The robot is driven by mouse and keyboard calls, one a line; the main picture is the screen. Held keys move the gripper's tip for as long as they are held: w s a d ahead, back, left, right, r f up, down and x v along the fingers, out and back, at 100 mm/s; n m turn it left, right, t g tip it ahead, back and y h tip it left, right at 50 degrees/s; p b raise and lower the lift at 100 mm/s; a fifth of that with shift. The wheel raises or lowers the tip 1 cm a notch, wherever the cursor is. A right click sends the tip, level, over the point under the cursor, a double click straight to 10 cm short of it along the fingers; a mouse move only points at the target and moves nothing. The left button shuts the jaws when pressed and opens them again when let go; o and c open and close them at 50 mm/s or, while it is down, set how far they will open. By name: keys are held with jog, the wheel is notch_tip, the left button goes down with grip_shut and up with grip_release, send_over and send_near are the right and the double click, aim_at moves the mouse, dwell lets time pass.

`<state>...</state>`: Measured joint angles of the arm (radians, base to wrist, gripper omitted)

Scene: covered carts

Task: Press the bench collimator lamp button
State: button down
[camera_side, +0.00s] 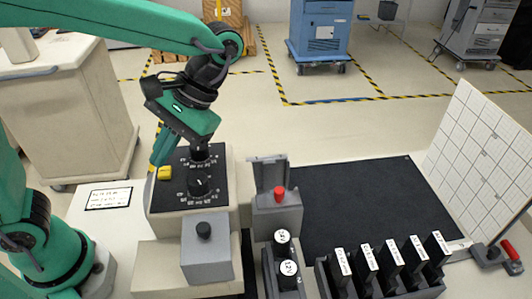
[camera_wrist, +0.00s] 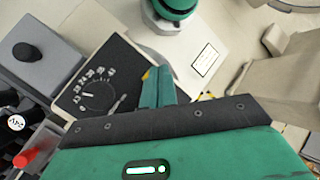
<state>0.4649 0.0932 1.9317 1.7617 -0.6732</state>
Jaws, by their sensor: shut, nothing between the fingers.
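My gripper (camera_side: 154,170) points down with its fingers together and empty, at the left edge of a black dial panel (camera_side: 170,205). In the wrist view the gripper (camera_wrist: 160,84) also looks closed. A small yellow piece (camera_side: 165,173) shows right beside the fingertips; I cannot tell whether they touch it. A red button (camera_side: 280,193) stands on a grey box with its cover raised. A black round knob or button (camera_side: 204,230) sits on a grey box in front of the dial panel. No readable label shows which one is the collimator lamp button.
Two black-capped cylinders (camera_side: 286,257) and a rack of labelled black holders (camera_side: 391,265) stand at the front. A black mat (camera_side: 360,205) lies clear at the right, before a white gridded board (camera_side: 480,150). A white label card (camera_side: 109,198) lies left of the panel.

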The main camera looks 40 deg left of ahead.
jog(key=shift+a+f, duration=0.15)
jog(key=shift+f, duration=0.65)
dwell(1.6)
jog(key=shift+r, duration=0.1)
dwell(0.3)
jog(key=shift+r, duration=0.7)
jog(key=shift+r, duration=2.5)
jog(key=shift+r, duration=0.15)
notch_tip(320, 180, up, 7)
send_over(168, 168)
jog(key=shift+s+f, duration=0.1)
jog(key=shift+f, duration=0.1)
